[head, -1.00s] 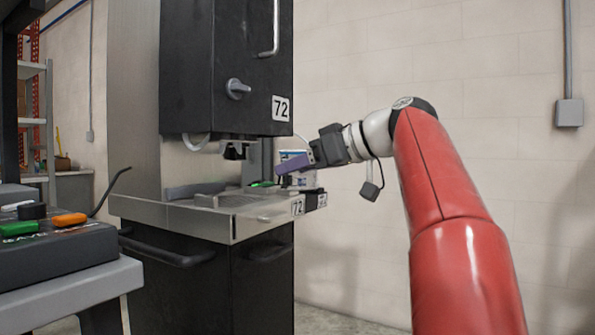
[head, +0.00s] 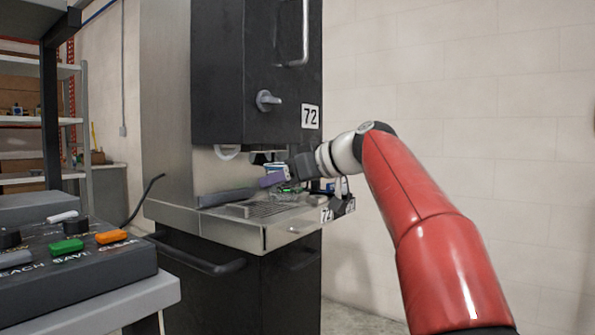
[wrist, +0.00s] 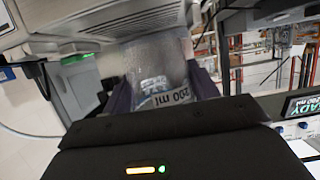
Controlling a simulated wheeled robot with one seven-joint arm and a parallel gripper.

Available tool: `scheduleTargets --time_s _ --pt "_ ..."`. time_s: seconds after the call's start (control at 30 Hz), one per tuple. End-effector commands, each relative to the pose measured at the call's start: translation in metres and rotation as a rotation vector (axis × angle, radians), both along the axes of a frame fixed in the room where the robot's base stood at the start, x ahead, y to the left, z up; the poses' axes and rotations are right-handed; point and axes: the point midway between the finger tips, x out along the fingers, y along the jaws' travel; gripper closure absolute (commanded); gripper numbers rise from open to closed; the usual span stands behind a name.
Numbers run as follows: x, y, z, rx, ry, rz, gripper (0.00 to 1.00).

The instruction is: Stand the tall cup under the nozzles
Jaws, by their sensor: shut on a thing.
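The tall cup (wrist: 158,75) is clear, with a printed "200 ml" mark, and sits between the purple fingers of my gripper (wrist: 165,92) in the wrist view. In the head view my gripper (head: 275,178) is shut on it at the dispenser, just over the drip tray's grille (head: 262,209). The cup is mostly hidden there behind the fingers and wrist. The nozzles (head: 262,158) under the black dispenser cabinet (head: 235,70) are partly hidden, close above my gripper. I cannot tell whether the cup touches the grille.
The steel counter edge (head: 230,232) and a label "72" lie below the gripper. A control panel (head: 75,255) with green and orange buttons stands at the left front. A black cable rises behind it. A bare wall is to the right.

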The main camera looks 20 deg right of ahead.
Motion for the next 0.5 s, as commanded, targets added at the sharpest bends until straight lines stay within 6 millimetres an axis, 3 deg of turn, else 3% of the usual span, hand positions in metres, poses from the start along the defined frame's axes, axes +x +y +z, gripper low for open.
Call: scheduleTargets --time_s 0.5 --pt "0.051 0.038 0.0 0.0 0.002 0.003 0.66"
